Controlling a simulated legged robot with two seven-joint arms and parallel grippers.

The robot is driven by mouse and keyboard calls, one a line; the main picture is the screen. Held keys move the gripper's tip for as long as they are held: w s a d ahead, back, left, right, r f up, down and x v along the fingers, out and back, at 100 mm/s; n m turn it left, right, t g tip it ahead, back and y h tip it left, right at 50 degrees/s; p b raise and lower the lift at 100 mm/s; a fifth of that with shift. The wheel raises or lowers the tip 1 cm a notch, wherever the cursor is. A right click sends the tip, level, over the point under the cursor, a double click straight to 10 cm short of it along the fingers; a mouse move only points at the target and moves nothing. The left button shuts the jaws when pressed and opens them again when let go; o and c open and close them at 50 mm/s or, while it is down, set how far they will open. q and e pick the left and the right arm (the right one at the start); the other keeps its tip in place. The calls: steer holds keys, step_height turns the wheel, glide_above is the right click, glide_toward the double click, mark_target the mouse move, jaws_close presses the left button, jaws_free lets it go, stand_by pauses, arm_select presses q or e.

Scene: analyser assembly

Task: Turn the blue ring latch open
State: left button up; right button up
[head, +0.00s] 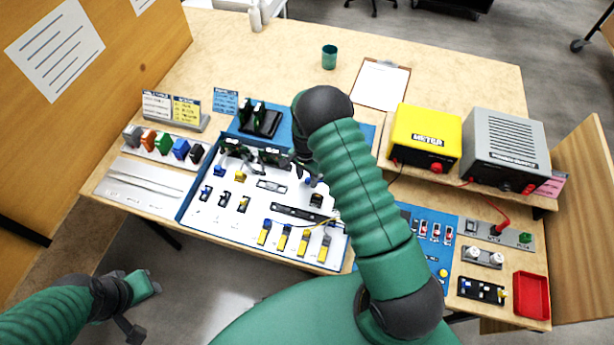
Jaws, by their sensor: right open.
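The white latch board (213,216) lies in a blue-edged frame in the middle of the table. My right gripper (233,156) is open over the back left part of the board, and my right forearm hides part of the board's right side. I cannot tell whether the fingers touch anything. My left gripper (143,285) hangs off the table's front left, away from the board.
Yellow-ended parts (283,238) line the board's front. A yellow meter (427,133) and a grey power unit (507,150) stand on the right shelf. A red tray (531,295) sits front right. Colored blocks (165,144) stand at left. The back of the table is mostly clear.

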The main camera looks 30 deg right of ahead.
steer(key=shift+w+d+f, duration=0.1)
steer(key=shift+d, duration=0.1)
steer(key=shift+c, duration=1.6)
steer(key=shift+a, duration=0.1)
jaws_close()
steer(key=shift+n, duration=0.3)
steer(key=shift+s+n, duration=0.6)
steer(key=shift+n, duration=0.5)
steer(key=n, duration=0.1)
steer(key=s+d+n, duration=0.1)
steer(key=shift+n+b, duration=0.3)
steer(key=shift+n, duration=0.1)
steer(key=n, duration=0.1)
steer(key=s+d+n, duration=0.1)
steer(key=n, duration=0.1)
steer(key=shift+s, duration=0.15)
steer(key=shift+s+d+n, duration=0.2)
steer(key=shift+d+n, duration=0.2)
steer(key=shift+n, duration=0.5)
steer(key=shift+s+d+n, duration=0.15)
steer(key=shift+d+n, duration=0.2)
steer(key=shift+n, duration=0.55)
